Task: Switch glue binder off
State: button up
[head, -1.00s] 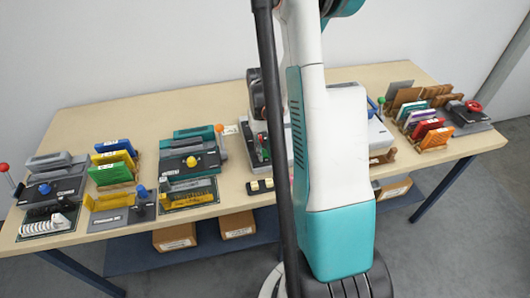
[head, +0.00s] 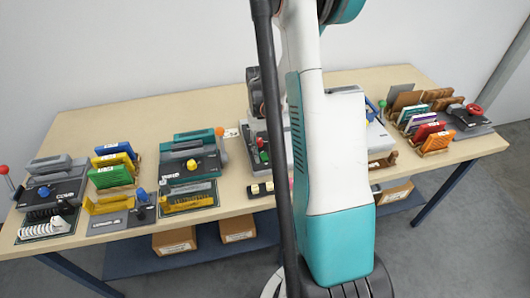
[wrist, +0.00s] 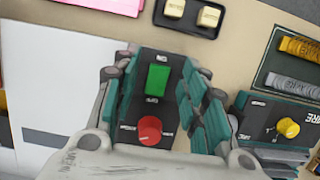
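In the wrist view a dark control panel carries a green rocker switch (wrist: 157,78) and a round red knob (wrist: 150,130). Small upside-down labels are beside them; no glue binder name is legible. My gripper (wrist: 160,68) is open and empty, its teal and grey fingers on either side of the panel. I cannot tell whether a finger touches the switch. In the head view, a grey unit with red and green controls (head: 262,150) stands mid-table, partly hidden by my arm; my dark gripper end is above it.
The wooden table (head: 130,115) holds several machines close together. A teal machine with a yellow knob (head: 191,165) stands to the left, also visible in the wrist view (wrist: 288,127). A white sheet or surface (wrist: 60,100) lies left of the panel. Racks of colored boards stand at right (head: 437,142).

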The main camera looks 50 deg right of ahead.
aim_at(263, 153)
jog(key=v, duration=1.1)
jog(key=shift+r, duration=0.25)
